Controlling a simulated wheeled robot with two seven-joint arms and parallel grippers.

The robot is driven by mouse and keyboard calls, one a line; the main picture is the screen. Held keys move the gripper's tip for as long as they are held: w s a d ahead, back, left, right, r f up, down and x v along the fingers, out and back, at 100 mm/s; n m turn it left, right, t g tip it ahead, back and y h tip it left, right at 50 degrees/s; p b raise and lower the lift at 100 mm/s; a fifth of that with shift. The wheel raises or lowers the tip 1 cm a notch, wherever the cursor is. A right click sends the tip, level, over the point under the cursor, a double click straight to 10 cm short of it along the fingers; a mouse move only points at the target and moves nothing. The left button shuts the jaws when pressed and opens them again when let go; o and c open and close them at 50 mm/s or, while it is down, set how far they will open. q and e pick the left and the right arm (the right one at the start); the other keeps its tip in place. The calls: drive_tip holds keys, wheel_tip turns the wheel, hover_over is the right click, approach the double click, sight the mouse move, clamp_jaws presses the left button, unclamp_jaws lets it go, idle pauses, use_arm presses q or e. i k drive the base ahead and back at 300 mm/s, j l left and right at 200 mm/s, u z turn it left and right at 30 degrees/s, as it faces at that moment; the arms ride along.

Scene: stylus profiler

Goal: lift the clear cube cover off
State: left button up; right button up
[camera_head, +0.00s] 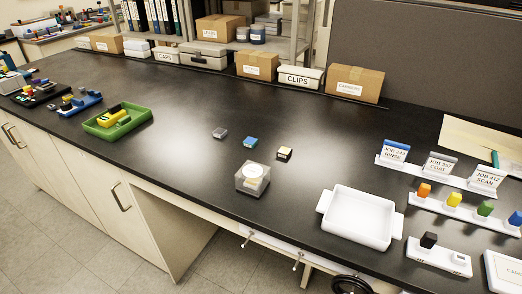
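The clear cube cover (253,178) stands on the black bench near its front edge, left of the white tray. A pale, roundish thing shows through its walls, but I cannot make out what it is. Neither of my grippers is in the head view.
A small grey block (220,133), a blue-topped block (250,143) and a yellow-topped block (284,153) lie behind the cover. A white tray (358,217) stands right of it. A green tray (118,124) is at left. Job cards (396,151) stand at right.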

sight(252, 177)
drive_tip(key=k+l+u, duration=0.1)
drive_tip(key=l+u, duration=0.25)
drive_tip(key=k+l+u, duration=0.15)
drive_tip(key=u, duration=0.25)
drive_tip(key=l, duration=0.1)
